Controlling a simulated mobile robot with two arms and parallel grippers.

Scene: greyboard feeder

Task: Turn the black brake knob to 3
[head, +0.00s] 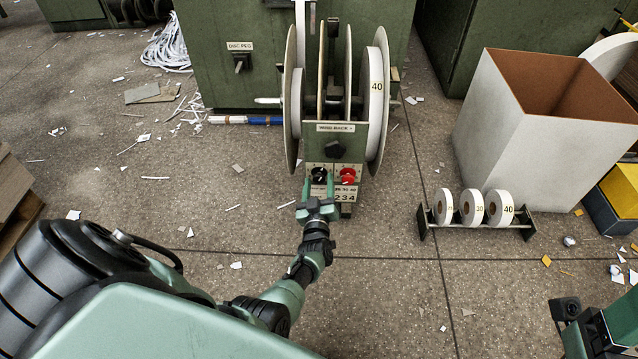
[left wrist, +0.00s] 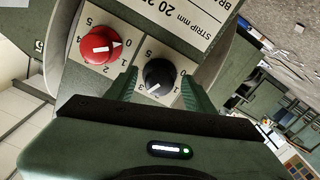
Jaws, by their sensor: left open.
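The black brake knob (head: 319,175) is on the left of the sloped panel at the front of the green reel stand (head: 349,143). In the left wrist view the black knob (left wrist: 160,75) has a white mark pointing down and left, near a digit that looks like 3; the exact setting is unclear. My left gripper (head: 319,184) is open, with its fingers on either side of the black knob; they also show in the left wrist view (left wrist: 160,79). I cannot tell whether they touch it. My right gripper's fingers are out of view.
A red knob (left wrist: 98,45) sits close beside the black one. Large reel discs (head: 291,95) rise above the panel. A rack (head: 424,220) with several numbered rolls and a white box (head: 510,140) stand at right. The floor between has scattered scraps.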

